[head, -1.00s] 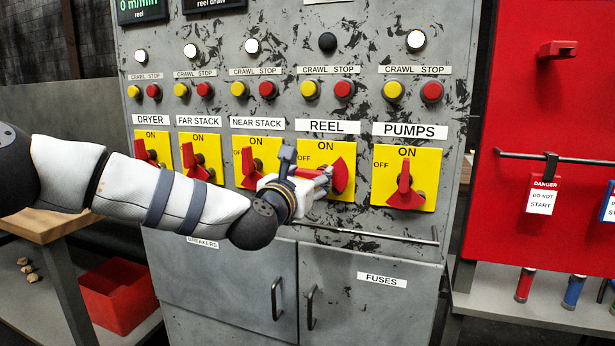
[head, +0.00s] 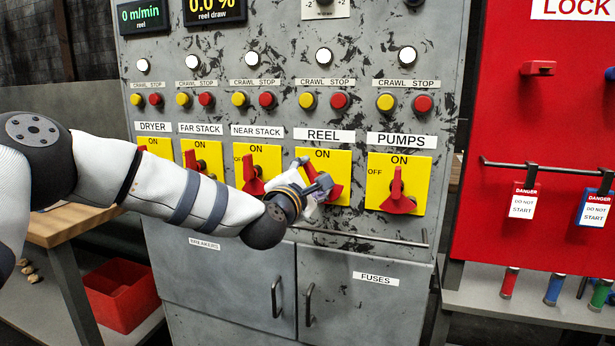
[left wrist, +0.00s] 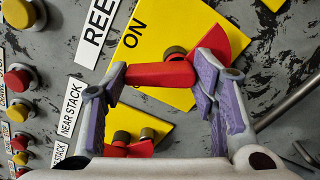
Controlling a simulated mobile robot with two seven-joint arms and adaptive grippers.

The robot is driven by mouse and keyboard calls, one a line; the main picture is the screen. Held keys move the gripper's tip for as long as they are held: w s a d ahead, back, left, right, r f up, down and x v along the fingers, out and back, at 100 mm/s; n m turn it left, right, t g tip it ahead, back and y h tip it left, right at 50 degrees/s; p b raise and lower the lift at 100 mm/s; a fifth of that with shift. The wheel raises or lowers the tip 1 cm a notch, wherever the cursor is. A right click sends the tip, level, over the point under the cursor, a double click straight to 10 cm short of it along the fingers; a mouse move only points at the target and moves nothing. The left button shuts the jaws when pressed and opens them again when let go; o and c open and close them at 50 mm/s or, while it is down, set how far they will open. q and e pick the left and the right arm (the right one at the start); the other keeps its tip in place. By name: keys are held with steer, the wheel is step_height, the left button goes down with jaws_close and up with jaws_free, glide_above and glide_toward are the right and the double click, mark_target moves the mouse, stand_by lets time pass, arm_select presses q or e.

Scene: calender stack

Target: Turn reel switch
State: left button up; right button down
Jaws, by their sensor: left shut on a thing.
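The reel switch is a red handle on a yellow plate (head: 340,162) under the REEL label, with ON marked at its top. My left gripper (head: 314,183) is at this switch and hides most of the handle in the head view; a red fan-shaped part (head: 335,193) shows at its lower right. In the left wrist view the red handle (left wrist: 158,74) lies between the two purple-padded fingers of my left gripper (left wrist: 162,82), which is shut on it. There the handle points up and slightly to the OFF side of the ON mark (left wrist: 132,32). My right gripper is not in view.
The near stack switch (head: 252,172) is close on the left, the pumps switch (head: 398,190) on the right. Crawl and stop buttons (head: 339,101) sit above. A rail (head: 365,235) runs below. A red board (head: 550,120) with danger tags stands at the right.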

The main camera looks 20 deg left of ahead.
arm_select(q)
steer(key=m, duration=0.3)
steer(key=shift+d+r+p, duration=0.3)
steer(key=shift+p, duration=0.1)
steer(key=shift+d+f+m, duration=0.1)
steer(key=shift+d+m, duration=0.05)
steer(key=shift+m, duration=1.25)
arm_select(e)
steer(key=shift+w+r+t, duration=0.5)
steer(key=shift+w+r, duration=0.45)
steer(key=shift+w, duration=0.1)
arm_select(q)
steer(key=shift+f+m+p, duration=0.1)
steer(key=shift+m+p, duration=0.2)
steer(key=o, duration=1.2)
steer(key=shift+c, duration=0.2)
steer(key=shift+s, duration=0.1)
steer(key=s, duration=1.2)
steer(key=shift+a, duration=0.2)
